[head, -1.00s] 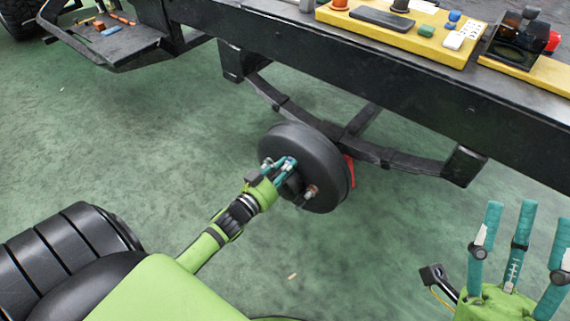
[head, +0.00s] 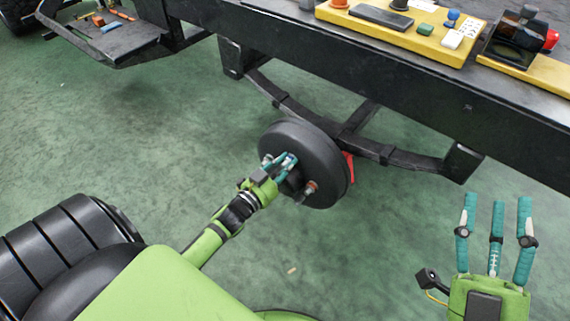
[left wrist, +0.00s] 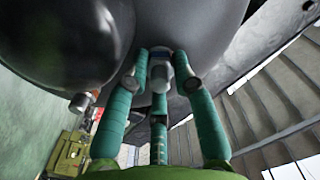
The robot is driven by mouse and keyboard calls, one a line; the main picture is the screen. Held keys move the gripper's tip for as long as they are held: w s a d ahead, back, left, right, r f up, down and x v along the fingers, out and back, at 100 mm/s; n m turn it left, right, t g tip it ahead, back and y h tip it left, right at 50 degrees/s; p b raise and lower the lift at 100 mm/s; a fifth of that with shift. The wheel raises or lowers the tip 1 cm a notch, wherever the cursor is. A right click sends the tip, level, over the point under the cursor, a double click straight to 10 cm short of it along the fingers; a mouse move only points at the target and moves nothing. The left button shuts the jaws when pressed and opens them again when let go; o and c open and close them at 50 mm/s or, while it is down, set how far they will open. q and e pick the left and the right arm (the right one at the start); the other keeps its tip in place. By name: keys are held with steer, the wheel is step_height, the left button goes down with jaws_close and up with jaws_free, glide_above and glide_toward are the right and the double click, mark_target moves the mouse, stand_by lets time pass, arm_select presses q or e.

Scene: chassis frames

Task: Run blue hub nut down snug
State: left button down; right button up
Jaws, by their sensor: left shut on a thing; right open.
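The dark round hub (head: 303,140) sits at the end of the axle under the chassis frame. My left gripper (head: 282,163) reaches the hub's face and has its teal fingers closed around the blue hub nut (head: 291,158). My right gripper (head: 496,225) is open and empty at lower right, fingers pointing up, far from the hub.
A second stud with a copper-coloured part (head: 310,187) shows low on the hub face. A red part (head: 348,167) shows behind the hub. The black chassis beam (head: 350,70) carries yellow trays (head: 395,38) of small parts. A black tool shelf (head: 110,42) is at upper left. Green floor around is clear.

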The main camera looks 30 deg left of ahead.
arm_select(q)
steer(key=c, duration=1)
jaws_free()
steer(key=shift+w+r, duration=0.1)
steer(key=shift+r, duration=0.35)
steer(key=shift+d+f, duration=0.1)
steer(key=shift+f, duration=0.05)
steer(key=shift+f, duration=0.2)
steer(key=shift+s+f, duration=0.1)
steer(key=shift+s, duration=0.6)
steer(key=s, duration=0.6)
steer(key=shift+s+a+r, duration=0.3)
steer(key=shift+s+a, duration=0.05)
